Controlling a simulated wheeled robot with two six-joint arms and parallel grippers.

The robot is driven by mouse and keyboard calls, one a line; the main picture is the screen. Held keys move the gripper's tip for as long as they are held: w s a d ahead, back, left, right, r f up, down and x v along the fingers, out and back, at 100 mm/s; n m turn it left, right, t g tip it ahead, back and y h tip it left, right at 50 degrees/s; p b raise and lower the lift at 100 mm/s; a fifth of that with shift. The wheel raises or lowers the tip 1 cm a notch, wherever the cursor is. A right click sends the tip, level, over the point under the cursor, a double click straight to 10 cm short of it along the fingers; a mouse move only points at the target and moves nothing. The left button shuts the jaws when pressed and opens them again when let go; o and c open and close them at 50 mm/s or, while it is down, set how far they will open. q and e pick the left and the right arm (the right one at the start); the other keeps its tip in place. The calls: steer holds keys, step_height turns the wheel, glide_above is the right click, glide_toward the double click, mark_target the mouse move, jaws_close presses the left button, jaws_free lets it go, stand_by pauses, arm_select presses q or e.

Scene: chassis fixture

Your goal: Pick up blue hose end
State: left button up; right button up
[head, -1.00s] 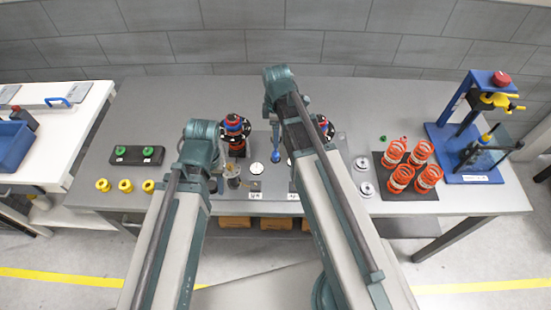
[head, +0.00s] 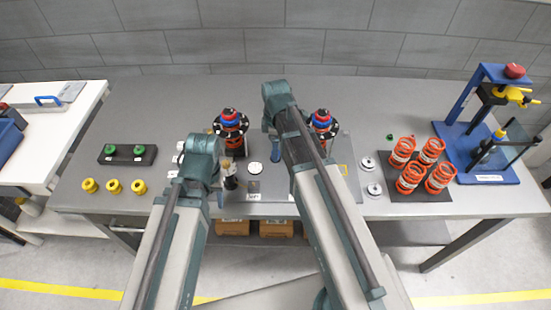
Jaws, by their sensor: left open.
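I cannot pick out a blue hose end for certain. A small blue piece (head: 276,150) shows beside my right forearm, and I cannot tell whether it is loose or part of my right arm. Two black strut assemblies, the left one (head: 230,124) and the right one (head: 322,121), carry red and blue parts on top. My left gripper (head: 226,185) is open over the table's front part, below the left assembly in the picture, partly hidden by its own wrist. My right gripper is hidden behind its arm.
The grey table (head: 170,105) has clear room at the back. Several orange springs (head: 410,178) stand right, beside a blue press (head: 480,140). Metal discs (head: 374,190) lie near the springs.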

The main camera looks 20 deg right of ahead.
arm_select(q)
step_height(320, 180, down, 3)
steer(key=shift+r+b, duration=0.15)
steer(key=shift+b, duration=0.7)
arm_select(e)
step_height(320, 180, down, 3)
steer(key=shift+r, duration=0.2)
arm_select(q)
steer(key=shift+r, duration=0.1)
arm_select(e)
jaws_close()
